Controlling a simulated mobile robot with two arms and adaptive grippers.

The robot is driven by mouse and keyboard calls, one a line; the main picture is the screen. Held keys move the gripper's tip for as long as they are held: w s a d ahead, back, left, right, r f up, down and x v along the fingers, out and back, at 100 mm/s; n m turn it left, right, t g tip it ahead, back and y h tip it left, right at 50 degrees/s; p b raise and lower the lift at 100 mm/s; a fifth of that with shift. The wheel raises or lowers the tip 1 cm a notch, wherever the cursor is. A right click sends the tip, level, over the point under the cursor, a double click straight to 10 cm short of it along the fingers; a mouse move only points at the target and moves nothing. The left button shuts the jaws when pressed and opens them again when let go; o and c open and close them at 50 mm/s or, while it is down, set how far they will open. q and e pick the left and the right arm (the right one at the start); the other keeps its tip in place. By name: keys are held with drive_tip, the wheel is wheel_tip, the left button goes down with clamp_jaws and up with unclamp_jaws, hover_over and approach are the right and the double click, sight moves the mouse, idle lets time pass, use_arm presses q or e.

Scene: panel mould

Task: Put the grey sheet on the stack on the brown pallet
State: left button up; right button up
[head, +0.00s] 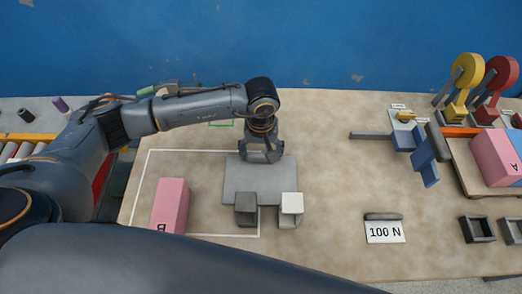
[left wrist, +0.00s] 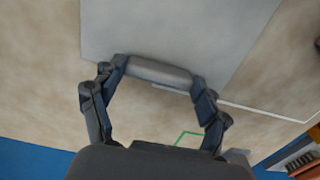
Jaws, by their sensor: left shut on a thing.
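The grey sheet (head: 258,184) is a flat pale plate in the middle of the table in the head view. It also fills the upper middle of the left wrist view (left wrist: 165,28). My left gripper (head: 262,156) is at its far edge, shut on the rounded grey grip bar along that edge (left wrist: 158,72). I cannot tell whether the sheet touches the table. The brown pallet (head: 463,173) is at the right, cut off by the picture edge. A pink block marked A (head: 495,158) and a blue piece sit on it. My right gripper is not in view.
A dark grey block (head: 246,209) and a white-topped block (head: 291,206) stand at the sheet's near edge. A pink block (head: 170,206) lies left. A "100 N" sign (head: 384,230), blue parts (head: 426,160) and yellow and red levers (head: 467,75) are right.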

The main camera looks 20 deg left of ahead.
use_arm(q)
drive_tip(key=shift+f, duration=0.15)
drive_tip(key=o, duration=1.3)
